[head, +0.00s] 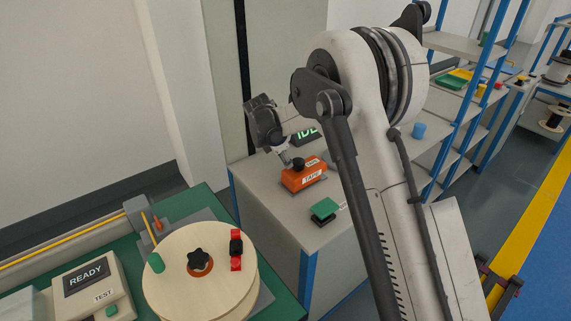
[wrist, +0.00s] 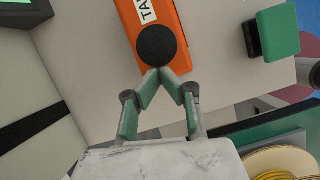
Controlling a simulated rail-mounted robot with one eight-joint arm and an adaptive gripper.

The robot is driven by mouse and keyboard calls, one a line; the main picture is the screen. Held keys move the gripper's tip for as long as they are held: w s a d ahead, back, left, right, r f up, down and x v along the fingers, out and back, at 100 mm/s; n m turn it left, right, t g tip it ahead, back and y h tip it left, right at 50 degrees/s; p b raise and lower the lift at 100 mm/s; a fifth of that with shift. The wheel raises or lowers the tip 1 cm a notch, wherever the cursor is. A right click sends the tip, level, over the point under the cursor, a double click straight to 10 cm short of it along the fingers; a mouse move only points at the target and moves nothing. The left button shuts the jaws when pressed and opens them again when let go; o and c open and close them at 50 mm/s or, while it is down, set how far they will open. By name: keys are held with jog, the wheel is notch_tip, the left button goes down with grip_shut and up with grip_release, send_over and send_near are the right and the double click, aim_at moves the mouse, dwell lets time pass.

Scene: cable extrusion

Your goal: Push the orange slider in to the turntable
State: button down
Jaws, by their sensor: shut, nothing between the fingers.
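An orange block labelled "TAPE" (head: 304,178) with a black round knob (head: 298,163) sits on a grey cabinet top. In the wrist view the orange block (wrist: 150,22) lies ahead, its knob (wrist: 162,45) right at my fingertips. My gripper (head: 285,159) is shut and empty, pointing down at the knob; I cannot tell whether it touches. It also shows in the wrist view (wrist: 162,70). The wooden turntable (head: 185,292) carries a black star knob on an orange-red base (head: 200,263), a green peg and a red clamp.
A green button (head: 323,209) sits in front of the orange block. A "READY" box (head: 90,285) with a "TEST" button stands left of the turntable. A yellow cable (head: 60,251) runs in from the left. A blue cup (head: 419,130) and shelves stand to the right.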

jog(key=w+d, duration=0.1)
jog(key=w+d+b, duration=0.1)
jog(key=d, duration=0.1)
jog(key=w+d, duration=0.1)
jog(key=d, duration=0.1)
jog(key=shift+w+f+b, duration=0.15)
jog(key=shift+w+b, duration=0.15)
jog(key=shift+b, duration=0.1)
jog(key=shift+a, duration=0.1)
jog(key=shift+s+a, duration=0.15)
jog(key=shift+a, duration=0.05)
jog(key=a, duration=0.1)
jog(key=s+a+r, duration=0.1)
jog(key=a+b, duration=0.1)
jog(key=a, duration=0.1)
jog(key=shift+s+r, duration=0.15)
jog(key=shift+s, duration=0.2)
jog(key=v, duration=0.8)
jog(key=shift+r, duration=0.4)
